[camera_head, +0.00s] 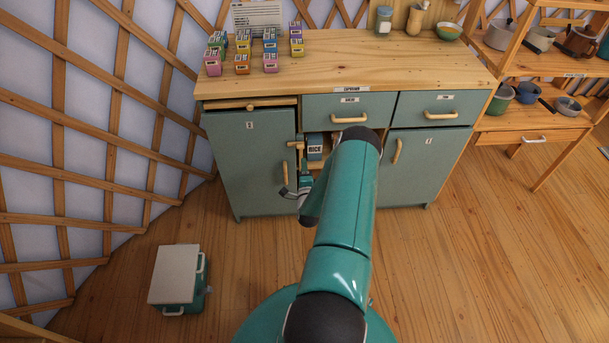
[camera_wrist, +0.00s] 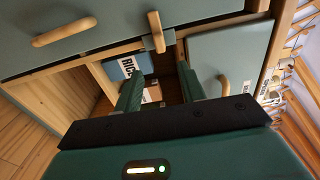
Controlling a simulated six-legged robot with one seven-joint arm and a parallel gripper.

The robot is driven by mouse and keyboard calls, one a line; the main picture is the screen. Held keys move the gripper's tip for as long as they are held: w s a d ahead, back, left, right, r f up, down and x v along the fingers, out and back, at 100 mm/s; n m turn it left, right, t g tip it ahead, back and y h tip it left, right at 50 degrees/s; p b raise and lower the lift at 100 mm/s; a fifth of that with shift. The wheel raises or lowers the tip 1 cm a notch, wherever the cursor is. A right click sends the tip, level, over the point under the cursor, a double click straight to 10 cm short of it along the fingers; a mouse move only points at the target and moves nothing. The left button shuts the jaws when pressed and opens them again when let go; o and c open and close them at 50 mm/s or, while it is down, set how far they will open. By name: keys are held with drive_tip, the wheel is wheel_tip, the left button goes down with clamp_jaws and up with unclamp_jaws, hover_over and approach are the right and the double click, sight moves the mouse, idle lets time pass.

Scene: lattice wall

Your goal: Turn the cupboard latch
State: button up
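The cupboard latch is a small wooden turn-piece (camera_head: 295,146) near the upper right corner of the teal left door (camera_head: 248,165); it lies about level in the head view. In the wrist view the latch (camera_wrist: 156,32) shows at the top, beyond my fingertips. The left door, with its wooden handle (camera_wrist: 223,86), is at the right there. My gripper (camera_wrist: 162,86) is open, with nothing seen between its fingers, and apart from the latch. In the head view my gripper (camera_head: 304,188) is in front of the cupboard, partly hidden by my arm.
A blue RICE box (camera_head: 315,147) stands in the open middle compartment, beside a brownish box (camera_wrist: 151,93). Drawers with handles (camera_head: 350,118) are above. The right door (camera_head: 418,165) is shut. Small boxes (camera_head: 242,62) stand on the countertop. A case (camera_head: 177,276) lies on the floor at left.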

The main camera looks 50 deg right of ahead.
drive_tip(key=v, duration=0.3)
idle(0.5)
